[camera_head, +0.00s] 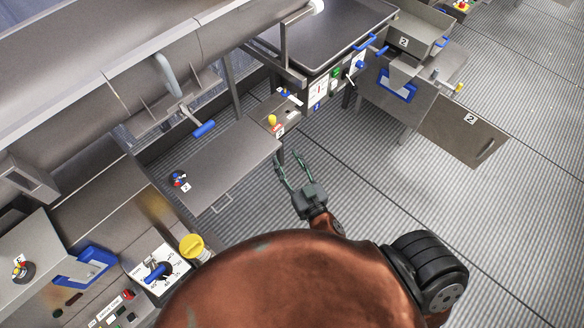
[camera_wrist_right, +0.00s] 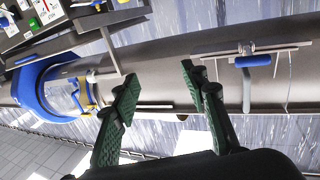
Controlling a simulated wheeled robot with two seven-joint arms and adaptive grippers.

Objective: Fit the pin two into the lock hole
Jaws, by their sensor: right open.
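My right gripper (camera_head: 291,158) is open and empty, above the floor just right of a grey metal panel (camera_head: 225,165). A small yellow-topped knob or pin (camera_head: 272,120) stands by a small white tag beyond my right fingertips; I cannot tell if it is pin two. A blue and red part (camera_head: 179,178) sits on the grey panel beside a white numbered tag. No lock hole can be made out with certainty. In the right wrist view, my right gripper (camera_wrist_right: 158,85) has its green fingers apart with nothing between them. My left gripper is not in view.
A long grey drum (camera_head: 140,85) with a blue handle (camera_head: 203,128) runs along the left. A control panel (camera_head: 330,85) and a plate marked 2 (camera_head: 450,125) are at the upper right. A dial panel (camera_head: 160,270) is at the lower left. The ribbed floor (camera_head: 520,200) is clear on the right.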

